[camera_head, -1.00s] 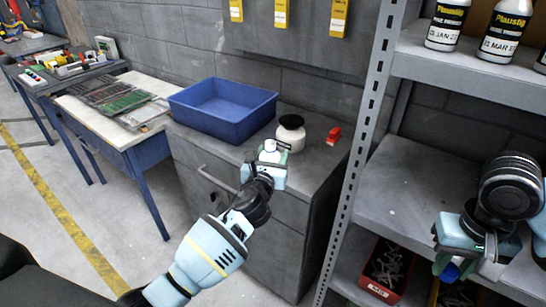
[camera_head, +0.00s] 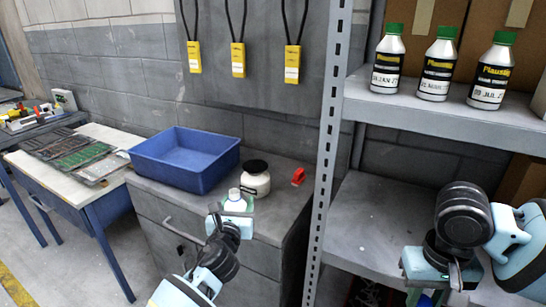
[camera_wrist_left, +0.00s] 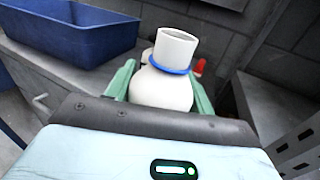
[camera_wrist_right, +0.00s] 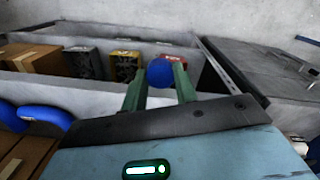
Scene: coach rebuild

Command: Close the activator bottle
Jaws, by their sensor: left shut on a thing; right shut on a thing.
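My left gripper (camera_head: 236,208) is shut on a white bottle (camera_wrist_left: 166,88) and holds it nearly upright in front of the grey cabinet. The bottle also shows small in the head view (camera_head: 234,195). A blue ring circles its neck, and the neck's grey top looks open and uncapped. My right gripper (camera_wrist_right: 160,80) is shut on a small round blue thing, which looks like a cap (camera_wrist_right: 160,72). In the head view the right gripper (camera_head: 427,293) hangs at the lower right by the shelf, well apart from the bottle, and its fingertips are hardly visible.
A blue bin (camera_head: 186,170), a white jar with a black lid (camera_head: 256,184) and a red object (camera_head: 298,177) stand on the cabinet. The shelf rack's upright (camera_head: 325,150) rises between my grippers. Green-capped bottles (camera_head: 437,65) stand on its upper shelf (camera_head: 400,109).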

